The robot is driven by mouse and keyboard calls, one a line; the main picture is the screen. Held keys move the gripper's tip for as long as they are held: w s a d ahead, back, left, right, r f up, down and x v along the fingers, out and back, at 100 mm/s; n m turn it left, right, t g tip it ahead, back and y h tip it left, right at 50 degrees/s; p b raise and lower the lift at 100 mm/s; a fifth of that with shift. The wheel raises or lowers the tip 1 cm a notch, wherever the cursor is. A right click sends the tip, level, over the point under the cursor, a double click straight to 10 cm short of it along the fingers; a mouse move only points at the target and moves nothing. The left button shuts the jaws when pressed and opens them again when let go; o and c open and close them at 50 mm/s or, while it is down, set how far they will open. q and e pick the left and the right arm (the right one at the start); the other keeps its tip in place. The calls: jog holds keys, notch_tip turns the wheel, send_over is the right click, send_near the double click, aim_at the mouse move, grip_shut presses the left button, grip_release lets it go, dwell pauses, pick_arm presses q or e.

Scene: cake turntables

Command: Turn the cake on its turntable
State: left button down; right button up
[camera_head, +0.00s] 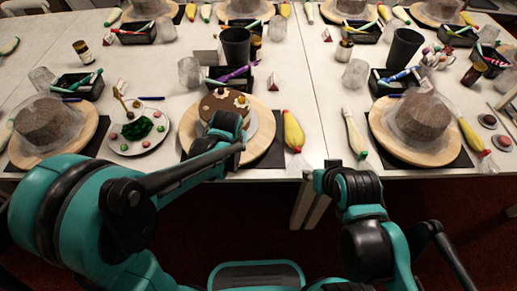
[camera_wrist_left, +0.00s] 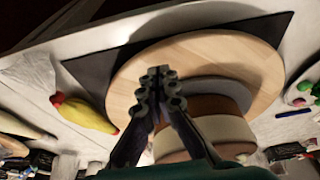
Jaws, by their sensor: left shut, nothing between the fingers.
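A brown cake with white patches (camera_head: 212,101) sits on a round wooden turntable (camera_head: 263,148) at the front middle of the table. In the left wrist view the cake (camera_wrist_left: 225,130) shows a brown side with a pale band, on a grey disc over the wooden board (camera_wrist_left: 245,50). My left gripper (camera_head: 226,122) is in front of the cake and hides part of it. In the wrist view its fingertips (camera_wrist_left: 158,75) are together and empty, over the board beside the cake; contact cannot be told. My right gripper (camera_head: 325,176) is at the table's front edge, away from the cake; its fingers are unclear.
A yellow piping bag (camera_head: 293,131) lies right of the turntable. A plate with sweets (camera_head: 137,127) is on the left. Wrapped cakes on boards stand left (camera_head: 45,122) and right (camera_head: 415,121). A dark cup (camera_head: 236,46) and black tray (camera_head: 229,79) stand behind.

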pick_arm(q)
jog(key=shift+s+a, duration=0.4)
jog(key=shift+a, duration=0.35)
jog(key=a, duration=0.2)
jog(key=w+a, duration=0.1)
jog(key=a, duration=0.2)
jog(key=w+a, duration=0.1)
jog(key=a, duration=0.2)
jog(key=shift+w+a, duration=0.15)
jog(key=shift+a, duration=0.1)
jog(key=shift+f, duration=0.2)
jog(key=shift+f+b, duration=1.25)
jog(key=shift+f, duration=0.05)
jog(key=shift+d+r, duration=0.1)
jog(key=shift+s+d, duration=0.25)
jog(key=shift+d, duration=0.75)
jog(key=shift+s+d, duration=0.25)
jog(key=shift+d, duration=0.75)
